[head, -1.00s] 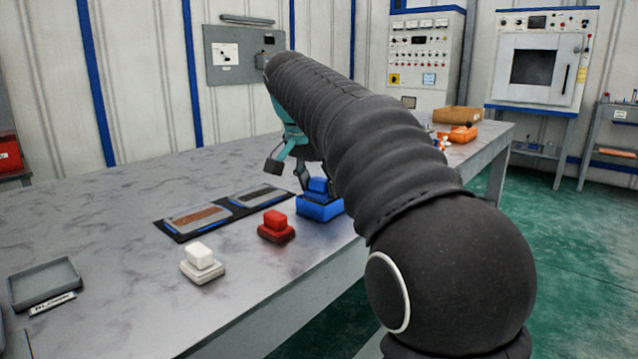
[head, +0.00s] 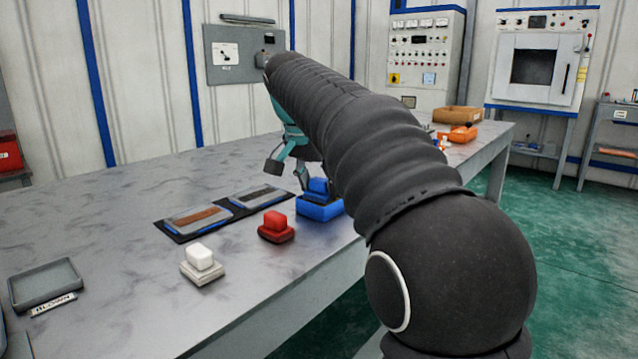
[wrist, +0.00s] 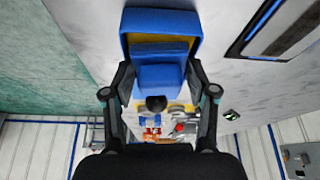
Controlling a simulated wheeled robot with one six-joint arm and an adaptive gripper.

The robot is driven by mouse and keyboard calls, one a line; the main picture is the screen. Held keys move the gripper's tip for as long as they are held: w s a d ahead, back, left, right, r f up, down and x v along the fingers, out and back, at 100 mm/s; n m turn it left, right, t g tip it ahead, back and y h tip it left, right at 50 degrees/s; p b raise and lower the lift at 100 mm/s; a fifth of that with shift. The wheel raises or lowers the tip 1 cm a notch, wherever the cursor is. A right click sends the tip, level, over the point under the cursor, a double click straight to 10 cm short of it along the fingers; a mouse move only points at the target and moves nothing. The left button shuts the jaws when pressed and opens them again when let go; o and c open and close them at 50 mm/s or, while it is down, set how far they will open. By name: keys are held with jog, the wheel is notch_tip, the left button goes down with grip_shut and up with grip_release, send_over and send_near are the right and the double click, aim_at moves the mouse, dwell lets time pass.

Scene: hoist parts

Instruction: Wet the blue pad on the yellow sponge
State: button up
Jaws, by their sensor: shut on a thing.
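The blue pad (head: 318,186) has a block-shaped grip on top and sits in or just over a blue tray (head: 320,209) near the table's front edge. In the wrist view, a strip of the yellow sponge (wrist: 160,38) shows inside the tray rim (wrist: 160,18), and the pad (wrist: 160,77) covers the rest. My gripper (wrist: 159,72) is shut on the blue pad, with a finger on each side of its grip. I cannot tell whether the pad's underside touches the sponge. In the head view, my arm hides part of the gripper.
A red pad (head: 276,227) and a white pad (head: 201,262) stand left of the tray. Two plates lie on a dark mat (head: 180,238) behind them. A grey tray (head: 45,285) is at far left, and an orange item (head: 458,134) at the back right. The table's back left is clear.

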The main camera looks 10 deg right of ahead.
jog(key=shift+r+p, duration=2.6)
jog(key=shift+r, duration=0.75)
